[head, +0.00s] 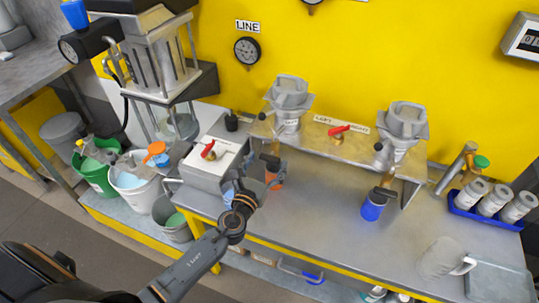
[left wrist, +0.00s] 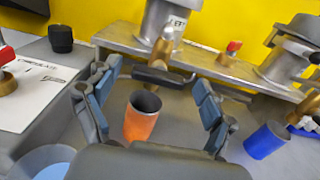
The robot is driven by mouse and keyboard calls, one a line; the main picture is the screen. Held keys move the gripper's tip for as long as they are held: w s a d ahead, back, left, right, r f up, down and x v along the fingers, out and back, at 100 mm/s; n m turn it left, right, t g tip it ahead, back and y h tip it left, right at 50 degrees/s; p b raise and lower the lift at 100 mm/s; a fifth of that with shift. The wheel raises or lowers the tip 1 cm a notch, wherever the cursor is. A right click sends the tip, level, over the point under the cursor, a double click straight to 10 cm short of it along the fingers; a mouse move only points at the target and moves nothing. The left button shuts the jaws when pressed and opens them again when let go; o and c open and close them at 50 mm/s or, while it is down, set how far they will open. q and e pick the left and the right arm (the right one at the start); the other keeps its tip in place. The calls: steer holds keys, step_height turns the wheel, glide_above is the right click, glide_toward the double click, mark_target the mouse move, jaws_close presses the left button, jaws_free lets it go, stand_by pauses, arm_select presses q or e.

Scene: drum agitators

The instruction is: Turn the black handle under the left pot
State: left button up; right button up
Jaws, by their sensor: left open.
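An orange cup (left wrist: 142,117) stands upright beneath the valve. My left gripper (left wrist: 158,84) is open, its blue-padded fingers to either side of the handle and cup as seen from the wrist. I cannot tell whether it touches the handle. In the head view my left gripper (head: 254,182) partly hides the cup. My right gripper is not in view.
The right pot (head: 402,125) stands above a blue cup (head: 371,209). A red-handled valve (head: 340,130) is between the pots. A white box (head: 212,165) with a red handle is left of the gripper. The bench (head: 315,225) is clear in front.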

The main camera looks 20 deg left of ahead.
arm_select(q)
steer(key=shift+w, duration=1.05)
steer(key=c, duration=1.2)
steer(key=shift+o, duration=0.2)
